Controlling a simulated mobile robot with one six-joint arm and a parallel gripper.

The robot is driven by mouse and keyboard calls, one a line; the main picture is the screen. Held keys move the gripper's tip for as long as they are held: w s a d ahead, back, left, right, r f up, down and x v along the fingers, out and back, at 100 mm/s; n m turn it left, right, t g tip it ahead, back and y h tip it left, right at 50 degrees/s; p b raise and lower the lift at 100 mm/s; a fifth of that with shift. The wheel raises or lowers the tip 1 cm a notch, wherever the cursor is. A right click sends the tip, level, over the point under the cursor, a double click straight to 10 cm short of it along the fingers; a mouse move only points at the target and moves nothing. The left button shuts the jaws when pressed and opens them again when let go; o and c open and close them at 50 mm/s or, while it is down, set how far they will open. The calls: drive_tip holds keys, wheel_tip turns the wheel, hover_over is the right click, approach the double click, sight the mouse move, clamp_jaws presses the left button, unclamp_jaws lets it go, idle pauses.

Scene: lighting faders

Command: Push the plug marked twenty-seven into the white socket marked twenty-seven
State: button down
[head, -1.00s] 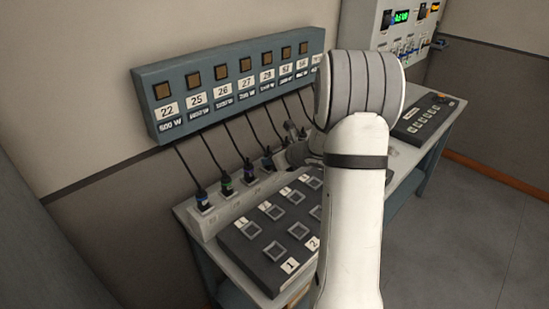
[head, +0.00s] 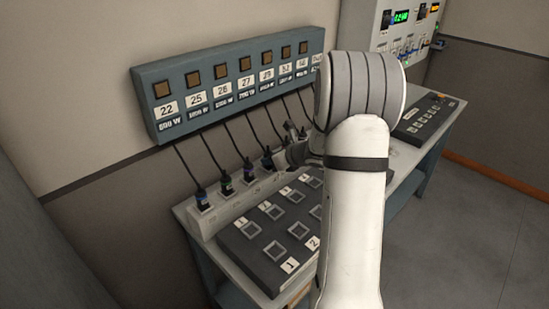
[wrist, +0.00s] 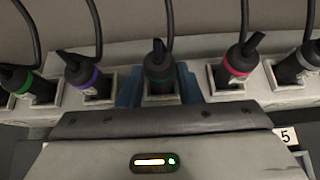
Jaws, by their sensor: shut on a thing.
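In the wrist view a black plug with a dark teal ring (wrist: 159,70) stands upright between the blue fingers of my gripper (wrist: 160,88), which is shut on it. Its lower end is at a pale socket (wrist: 160,100) in the row; I cannot tell how deep it sits. No number is readable on the plug or socket there. In the head view my gripper (head: 297,153) is at the socket row, partly hidden by my arm. The label 27 (head: 246,83) is on the blue-grey wall box, with a cable hanging below it.
Plugs with purple (wrist: 88,76) and pink (wrist: 238,63) rings stand close on either side in the socket strip (wrist: 205,80). A dark button panel (head: 255,258) lies in front of the strip. A control panel (head: 405,25) is at the back right.

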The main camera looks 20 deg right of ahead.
drive_tip(key=c, duration=1.2)
unclamp_jaws()
drive_tip(key=shift+f, duration=0.3)
drive_tip(key=shift+o, duration=1.3)
drive_tip(key=shift+r, duration=0.1)
drive_tip(key=shift+s+r, duration=0.1)
drive_tip(key=v, duration=0.8)
drive_tip(key=s+a+r+n+g+y, duration=0.1)
drive_tip(key=s+a+r+n+g, duration=0.15)
drive_tip(key=s+a+n, duration=0.5)
drive_tip(key=s+a+r+n+g, duration=0.1)
drive_tip(key=s+a+n+g, duration=0.2)
drive_tip(key=s+a+n, duration=0.45)
drive_tip(key=s+n+g+h, duration=0.2)
drive_tip(key=s+n+h, duration=0.3)
drive_tip(key=s+n, duration=0.7)
drive_tip(key=r+n, duration=0.1)
drive_tip(key=n, duration=0.3)
drive_tip(key=shift+a+n, duration=0.3)
drive_tip(key=shift+a, duration=0.1)
